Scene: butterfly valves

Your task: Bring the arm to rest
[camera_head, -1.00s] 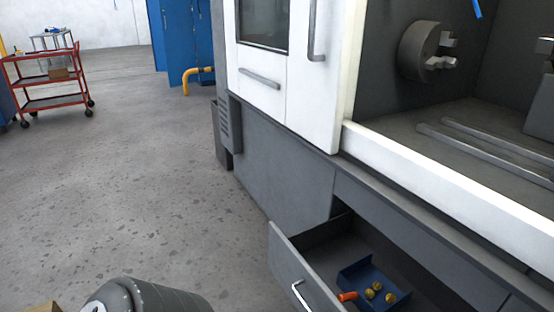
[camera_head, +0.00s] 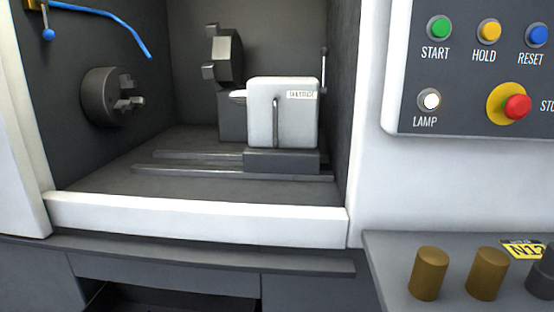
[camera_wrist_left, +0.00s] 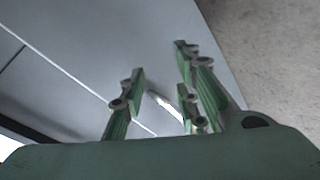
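My left gripper (camera_wrist_left: 165,98) shows only in the left wrist view. Its green fingers stand apart, with a clear gap between them. A bright, curved metal bar (camera_wrist_left: 163,104), which looks like a handle, shows in that gap against a grey panel (camera_wrist_left: 95,60). I cannot tell how far the bar is from the fingers; they do not appear closed on it. Neither gripper nor arm shows in the head view. My right gripper is in no view.
The head view shows a lathe's open chamber with a chuck (camera_head: 108,97) and a white-grey block (camera_head: 283,112). A button panel (camera_head: 470,65) hangs at right above a shelf with brown cylinders (camera_head: 429,273). A dark opening (camera_head: 170,300) lies low. Speckled floor (camera_wrist_left: 270,50) shows in the wrist view.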

